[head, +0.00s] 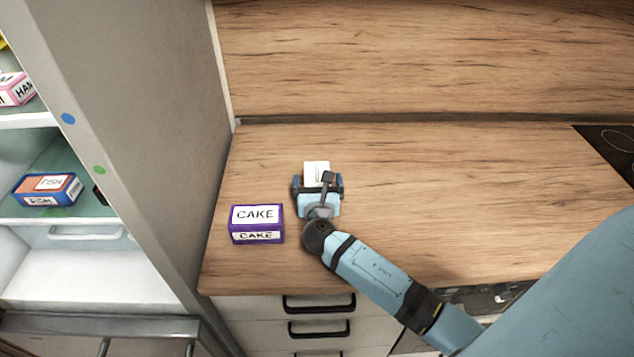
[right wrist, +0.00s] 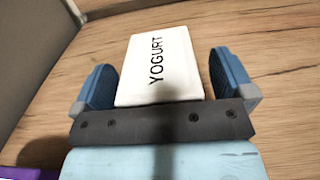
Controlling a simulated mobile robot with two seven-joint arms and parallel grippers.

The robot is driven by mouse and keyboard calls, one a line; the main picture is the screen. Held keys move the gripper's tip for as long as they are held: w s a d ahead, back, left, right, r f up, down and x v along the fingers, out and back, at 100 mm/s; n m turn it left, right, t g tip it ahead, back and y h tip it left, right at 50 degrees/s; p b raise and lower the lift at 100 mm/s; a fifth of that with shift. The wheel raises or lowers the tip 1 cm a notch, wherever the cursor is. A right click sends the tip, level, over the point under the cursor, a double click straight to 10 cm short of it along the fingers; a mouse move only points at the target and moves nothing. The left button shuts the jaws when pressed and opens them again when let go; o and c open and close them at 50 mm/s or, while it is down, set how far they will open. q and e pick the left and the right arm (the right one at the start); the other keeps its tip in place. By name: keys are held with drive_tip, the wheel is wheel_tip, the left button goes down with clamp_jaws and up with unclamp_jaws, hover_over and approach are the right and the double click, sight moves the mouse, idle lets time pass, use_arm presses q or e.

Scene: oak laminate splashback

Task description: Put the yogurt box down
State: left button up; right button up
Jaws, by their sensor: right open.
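The yogurt box (right wrist: 160,65) is white with the word YOGURT on it. In the head view the yogurt box (head: 316,169) rests on the wooden counter, partly hidden by my right gripper. My right gripper (head: 318,183) is open around the box. In the right wrist view the fingers of my right gripper (right wrist: 165,80) stand on either side of the box, with a gap on both sides. My left gripper is in neither view.
A purple CAKE box (head: 256,223) stands on the wooden counter (head: 450,190), left of my right gripper. An open fridge (head: 60,240) at the left holds a FISH box (head: 47,189). A black hob (head: 615,145) is at the right. The counter's middle is clear.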

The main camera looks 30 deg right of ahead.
drive_tip(key=shift+c, duration=0.5)
drive_tip(key=c, duration=1.1)
drive_tip(key=shift+c, duration=0.6)
drive_tip(key=shift+r, duration=0.1)
drive_tip(key=shift+r, duration=0.1)
